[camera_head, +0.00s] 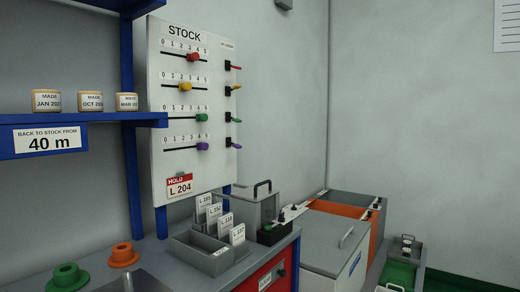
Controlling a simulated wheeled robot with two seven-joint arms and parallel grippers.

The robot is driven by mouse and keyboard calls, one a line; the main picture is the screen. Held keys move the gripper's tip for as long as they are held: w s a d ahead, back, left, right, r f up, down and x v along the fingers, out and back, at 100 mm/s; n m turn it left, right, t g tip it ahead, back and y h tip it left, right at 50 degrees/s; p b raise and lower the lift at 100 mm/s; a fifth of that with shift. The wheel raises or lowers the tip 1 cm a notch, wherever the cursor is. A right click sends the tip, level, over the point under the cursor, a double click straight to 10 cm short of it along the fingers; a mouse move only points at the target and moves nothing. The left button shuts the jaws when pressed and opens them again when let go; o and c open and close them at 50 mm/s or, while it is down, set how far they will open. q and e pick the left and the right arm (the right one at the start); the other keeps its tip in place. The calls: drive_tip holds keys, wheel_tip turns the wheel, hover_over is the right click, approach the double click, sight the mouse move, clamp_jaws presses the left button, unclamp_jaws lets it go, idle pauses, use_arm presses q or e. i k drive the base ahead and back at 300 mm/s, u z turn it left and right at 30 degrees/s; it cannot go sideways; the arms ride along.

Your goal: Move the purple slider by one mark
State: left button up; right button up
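The purple slider (203,146) is a round knob on the lowest of the horizontal slots on the white STOCK board (178,100). It sits near the right end of its slot, by the mark that reads 4. A small purple lever (236,146) sticks out of the board's right side face at about the same height. Neither of my grippers shows in the head view, and nothing is touching the slider.
Above it are red (193,57), yellow (185,86) and green (202,118) sliders. A red HOLD tag (179,183) is below. A grey card box (208,255) stands under the board. A blue shelf (85,122) with small labelled rolls is left.

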sight(204, 146)
drive_tip(key=z, duration=0.8)
drive_tip(key=i, duration=1)
drive_tip(key=u, duration=1.4)
